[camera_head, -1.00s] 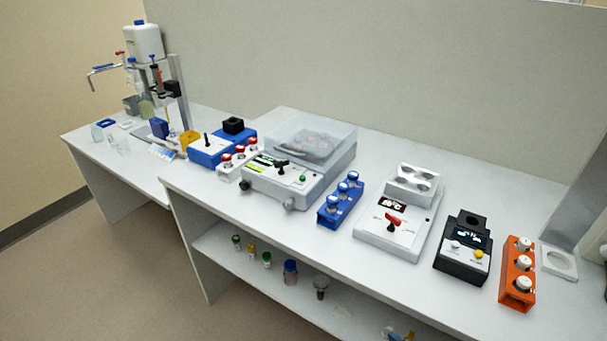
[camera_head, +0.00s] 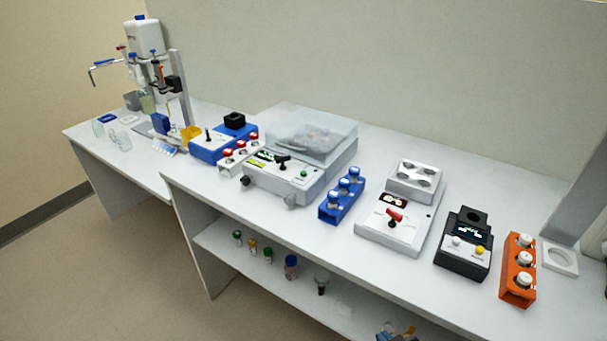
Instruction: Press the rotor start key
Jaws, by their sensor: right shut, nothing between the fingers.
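A white centrifuge-like unit (camera_head: 262,184) stands mid-bench under a clear lid (camera_head: 312,135). The lid looks closed, with a blurred rotor shape beneath it. On its sloped front panel are a small green round key (camera_head: 303,174), which looks like the start key, a black lever (camera_head: 283,160) and a small green-lit display. The key is unobstructed, and nothing touches it. It is too small to tell whether it is pressed in. I can make out neither gripper in the head view, and no arm of mine crosses the bench.
A white rack of red-capped vials (camera_head: 228,159) and a blue device (camera_head: 206,150) stand left. A blue vial rack (camera_head: 329,212), a white red-levered unit (camera_head: 385,233), a black device (camera_head: 463,260) and an orange rack (camera_head: 518,292) stand right. The front bench strip is clear.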

